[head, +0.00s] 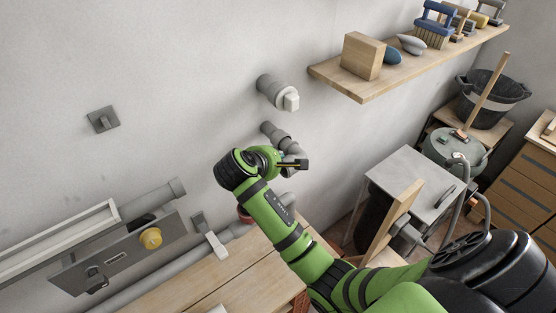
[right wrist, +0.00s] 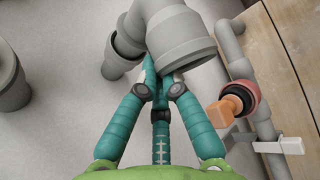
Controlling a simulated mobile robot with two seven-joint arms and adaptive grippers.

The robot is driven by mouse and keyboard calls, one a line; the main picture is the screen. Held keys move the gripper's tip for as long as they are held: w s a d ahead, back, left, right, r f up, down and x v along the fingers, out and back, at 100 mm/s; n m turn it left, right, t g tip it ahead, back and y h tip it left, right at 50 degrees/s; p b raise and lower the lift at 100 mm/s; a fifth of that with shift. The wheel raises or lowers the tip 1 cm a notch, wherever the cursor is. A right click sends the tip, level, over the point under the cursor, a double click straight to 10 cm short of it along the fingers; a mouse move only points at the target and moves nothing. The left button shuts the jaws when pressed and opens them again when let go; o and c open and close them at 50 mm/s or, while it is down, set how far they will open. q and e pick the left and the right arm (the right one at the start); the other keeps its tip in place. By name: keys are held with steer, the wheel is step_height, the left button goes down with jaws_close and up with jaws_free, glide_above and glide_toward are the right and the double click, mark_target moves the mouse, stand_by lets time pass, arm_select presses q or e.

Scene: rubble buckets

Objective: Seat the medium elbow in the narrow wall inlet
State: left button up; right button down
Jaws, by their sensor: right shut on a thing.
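The medium elbow, a grey bent pipe piece with wide sockets, shows in the right wrist view (right wrist: 185,40) and, partly covered, in the head view (head: 293,147). My right gripper's teal fingers (right wrist: 158,82) are shut on it; in the head view the gripper (head: 288,163) is mostly hidden behind its own wrist. The narrow wall inlet (head: 269,129) is a grey stub on the wall. The elbow's left socket lies at the inlet's end in the right wrist view (right wrist: 114,69); I cannot tell how deep it sits. The other socket faces away from the wall. My left gripper is out of view.
A wider wall pipe (head: 272,90) with a white block is above the inlet. A wooden shelf (head: 375,88) with tools is at upper right. A red-collared valve with an orange handle (right wrist: 232,104) and a wooden bench (right wrist: 281,71) are close by on the right.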

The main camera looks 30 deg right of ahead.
steer(key=shift+w, duration=0.2)
stand_by(0.6)
steer(key=shift+w, duration=0.7)
steer(key=c, duration=1.3)
jaws_free()
steer(key=shift+c, duration=0.2)
steer(key=shift+a, duration=0.1)
steer(key=v, duration=1.2)
